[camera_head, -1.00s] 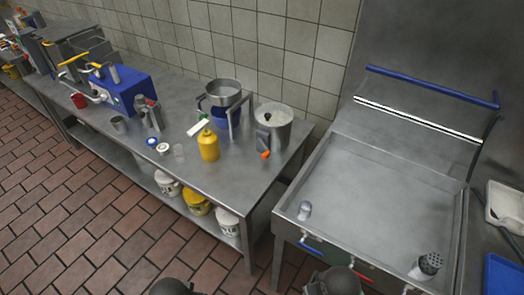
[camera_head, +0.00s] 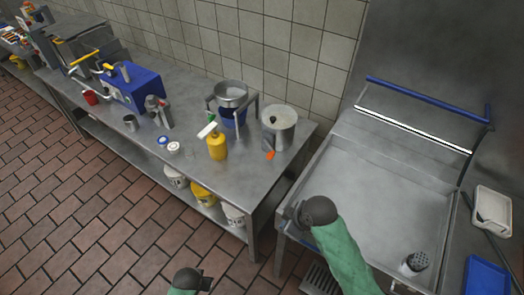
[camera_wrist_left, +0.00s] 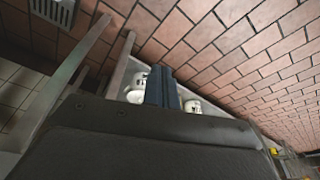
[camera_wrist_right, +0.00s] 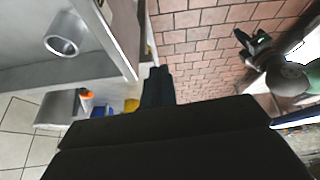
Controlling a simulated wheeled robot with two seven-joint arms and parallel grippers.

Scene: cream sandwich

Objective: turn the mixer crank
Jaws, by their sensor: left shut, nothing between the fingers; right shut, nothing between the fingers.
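A steel pot (camera_head: 279,128) with pale contents stands near the right end of the steel counter. A grey part with an orange tip (camera_head: 270,155) sits at its front; it looks like the crank, though I cannot be sure. In the right wrist view the orange tip (camera_wrist_right: 87,93) shows beside a steel body. My right gripper (camera_head: 291,212) is shut and empty, in front of the counter's right end, apart from the pot. My left gripper (camera_head: 207,283) is low at the bottom of the head view, over the floor. Its shut fingers (camera_wrist_left: 160,87) show in the left wrist view.
A yellow bottle (camera_head: 217,147) and a steel bowl on a blue-based stand (camera_head: 232,98) are left of the pot. A blue machine (camera_head: 134,86) stands further left. A wide steel basin (camera_head: 385,190) is at the right. White and yellow tubs sit on the lower shelf.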

